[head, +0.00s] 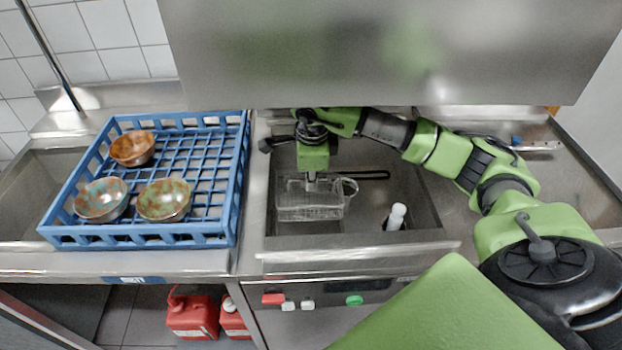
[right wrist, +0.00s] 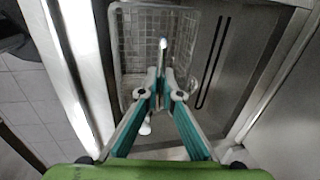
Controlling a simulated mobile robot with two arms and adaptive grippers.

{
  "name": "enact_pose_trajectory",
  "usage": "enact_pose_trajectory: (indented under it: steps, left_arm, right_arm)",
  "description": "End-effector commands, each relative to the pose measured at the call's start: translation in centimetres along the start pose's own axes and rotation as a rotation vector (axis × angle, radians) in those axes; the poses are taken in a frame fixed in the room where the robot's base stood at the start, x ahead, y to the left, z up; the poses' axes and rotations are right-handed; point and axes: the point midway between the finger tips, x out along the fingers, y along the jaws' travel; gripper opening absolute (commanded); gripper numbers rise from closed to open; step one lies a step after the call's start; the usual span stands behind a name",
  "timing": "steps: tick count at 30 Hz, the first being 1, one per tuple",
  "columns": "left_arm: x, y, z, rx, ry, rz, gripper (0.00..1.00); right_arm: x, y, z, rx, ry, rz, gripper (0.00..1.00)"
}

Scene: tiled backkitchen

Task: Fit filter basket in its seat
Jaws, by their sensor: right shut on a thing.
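The filter basket (head: 297,212) is a clear, mesh-like box with a rounded loop at its right end. It is in or just above the steel well (head: 410,190), its likely seat; I cannot tell whether it touches the bottom. The fingers hide the exact grip. My left gripper is not in view.
A blue crate (head: 140,240) with several bowls stands left. A steel hood (head: 370,50) overhangs the back. Red canisters (head: 192,318) are below.

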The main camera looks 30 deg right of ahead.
Motion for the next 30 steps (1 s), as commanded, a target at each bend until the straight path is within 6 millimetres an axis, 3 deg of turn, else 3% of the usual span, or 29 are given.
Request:
enact_pose_trajectory:
  steps: [14, 30]
  left_arm:
    - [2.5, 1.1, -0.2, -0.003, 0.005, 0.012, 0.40]
    - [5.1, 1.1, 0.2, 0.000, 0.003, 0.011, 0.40]
  right_arm:
    - [4.2, 0.9, 0.0, -0.002, -0.001, 0.001, 0.00]
    - [8.9, 1.9, 0.1, -0.004, -0.001, 0.001, 0.00]
